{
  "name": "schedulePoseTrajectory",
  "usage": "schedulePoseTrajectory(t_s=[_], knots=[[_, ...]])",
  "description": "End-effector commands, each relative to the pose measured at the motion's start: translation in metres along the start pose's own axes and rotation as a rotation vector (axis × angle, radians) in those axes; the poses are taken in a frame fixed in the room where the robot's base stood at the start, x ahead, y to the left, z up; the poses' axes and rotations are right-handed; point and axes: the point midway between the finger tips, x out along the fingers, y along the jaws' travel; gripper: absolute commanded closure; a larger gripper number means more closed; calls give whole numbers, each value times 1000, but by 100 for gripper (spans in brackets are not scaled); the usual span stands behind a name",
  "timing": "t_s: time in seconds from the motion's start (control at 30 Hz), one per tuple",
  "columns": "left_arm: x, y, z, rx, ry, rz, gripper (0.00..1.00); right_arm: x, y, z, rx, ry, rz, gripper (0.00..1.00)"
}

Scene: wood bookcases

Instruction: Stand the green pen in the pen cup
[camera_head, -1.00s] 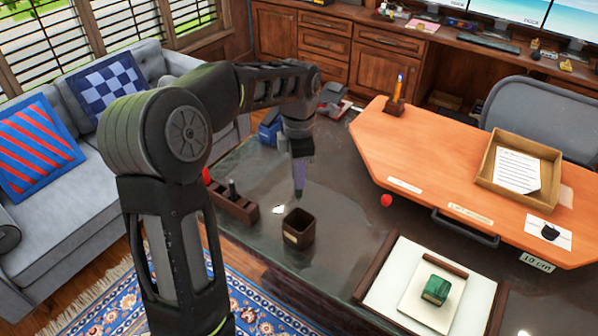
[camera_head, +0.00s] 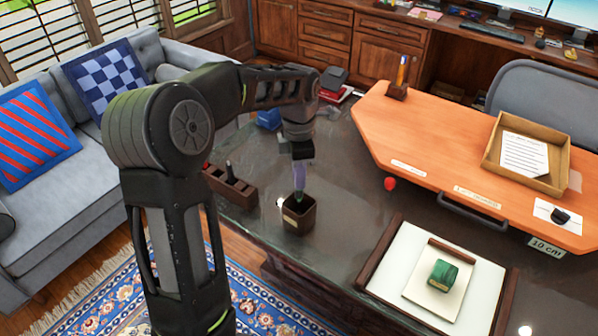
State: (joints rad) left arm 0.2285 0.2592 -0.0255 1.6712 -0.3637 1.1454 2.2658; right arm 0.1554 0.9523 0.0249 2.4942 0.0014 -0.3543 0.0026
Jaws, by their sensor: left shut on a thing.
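The pen cup (camera_head: 292,224) is a small dark brown square box with a pale label, upright on the dark glossy desk top. My left gripper (camera_head: 300,178) points down just above the cup, shut on a thin green pen (camera_head: 299,197). Only a little of the pen shows below the fingers. Its lower end is at the cup's opening, and I cannot tell how far inside it is. My right gripper is not in view.
A brown slotted holder (camera_head: 232,190) stands left of the cup. A dark-sided tray (camera_head: 386,256) holds a green object (camera_head: 443,275) at front right. An orange-brown board (camera_head: 440,150) covers the desk's back right.

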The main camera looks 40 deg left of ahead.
Motion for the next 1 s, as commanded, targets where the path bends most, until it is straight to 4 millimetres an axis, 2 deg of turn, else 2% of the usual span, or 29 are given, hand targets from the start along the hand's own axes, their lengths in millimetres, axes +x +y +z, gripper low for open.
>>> schedulePoseTrajectory(t_s=[0.03, 0.1, 0.3, 0.73, 0.77, 1.0], knots=[[10, 0, 0, 1, 0, 0, 100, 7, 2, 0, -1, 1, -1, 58], [16, 0, 0, 1, -1, 0, 100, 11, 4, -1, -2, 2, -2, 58], [27, 0, 0, 1, -1, 0, 100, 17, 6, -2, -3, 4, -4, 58], [29, 0, 0, 1, 0, 0, 100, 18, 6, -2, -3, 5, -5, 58], [29, 0, 0, 1, 0, 0, 81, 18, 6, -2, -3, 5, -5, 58], [29, 0, 0, 1, 0, 0, 62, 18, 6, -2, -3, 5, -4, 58]])
